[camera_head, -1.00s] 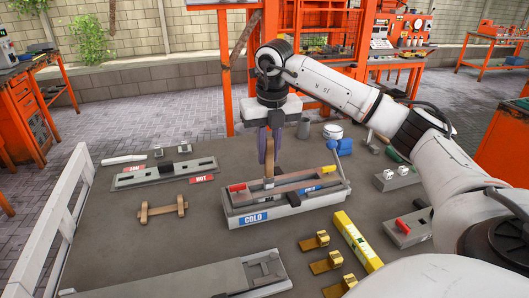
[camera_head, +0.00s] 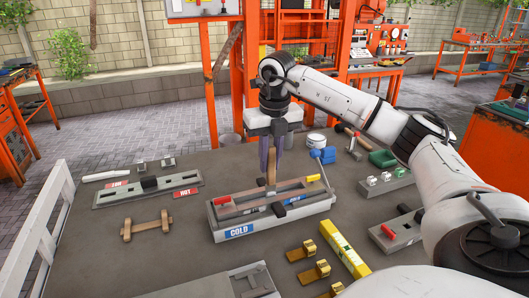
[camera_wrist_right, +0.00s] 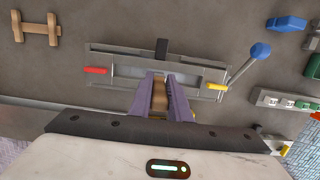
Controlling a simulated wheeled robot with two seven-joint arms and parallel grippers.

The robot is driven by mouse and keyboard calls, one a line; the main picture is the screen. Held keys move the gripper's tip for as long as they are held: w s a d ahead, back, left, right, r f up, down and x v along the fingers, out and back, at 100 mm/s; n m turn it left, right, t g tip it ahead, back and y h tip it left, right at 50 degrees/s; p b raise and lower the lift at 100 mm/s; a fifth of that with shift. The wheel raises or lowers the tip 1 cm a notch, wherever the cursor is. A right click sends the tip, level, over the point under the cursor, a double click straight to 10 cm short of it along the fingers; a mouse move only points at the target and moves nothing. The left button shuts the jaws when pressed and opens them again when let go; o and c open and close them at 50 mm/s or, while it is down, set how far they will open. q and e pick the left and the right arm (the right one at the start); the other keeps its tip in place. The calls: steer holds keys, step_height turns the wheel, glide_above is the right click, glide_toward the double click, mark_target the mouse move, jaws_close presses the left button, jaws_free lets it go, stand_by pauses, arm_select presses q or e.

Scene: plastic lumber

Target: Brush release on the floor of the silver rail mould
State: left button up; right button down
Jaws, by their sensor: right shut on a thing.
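My right gripper (camera_head: 271,172) is shut on the wooden handle of a brush (camera_head: 271,180), upright above the middle of a long grey mould in the station labelled COLD (camera_head: 239,231). In the right wrist view the brown handle (camera_wrist_right: 159,94) shows between the purple fingers. The long silver-grey mould (camera_wrist_right: 126,72) lies beneath, with a red tab at its left end and a yellow one at its right. The bristles are hidden, so I cannot tell whether they touch the mould floor. My left gripper is not in view.
A blue-knobbed lever (camera_head: 314,154) rises at the station's right end. Behind stands a white pot (camera_head: 316,141). At left are a mould marked HOT (camera_head: 150,188) and a wooden dumbbell-shaped piece (camera_head: 147,226). Brass brackets (camera_head: 314,272) and a yellow level (camera_head: 344,248) lie in front.

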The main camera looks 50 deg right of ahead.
steer(key=s+d, duration=0.4)
steer(key=d, duration=0.3)
steer(key=shift+d+p, duration=0.2)
steer(key=shift+p, duration=0.1)
stand_by(1.1)
steer(key=shift+r, duration=0.1)
steer(key=shift+r, duration=0.6)
step_height(320, 180, up, 7)
stand_by(0.7)
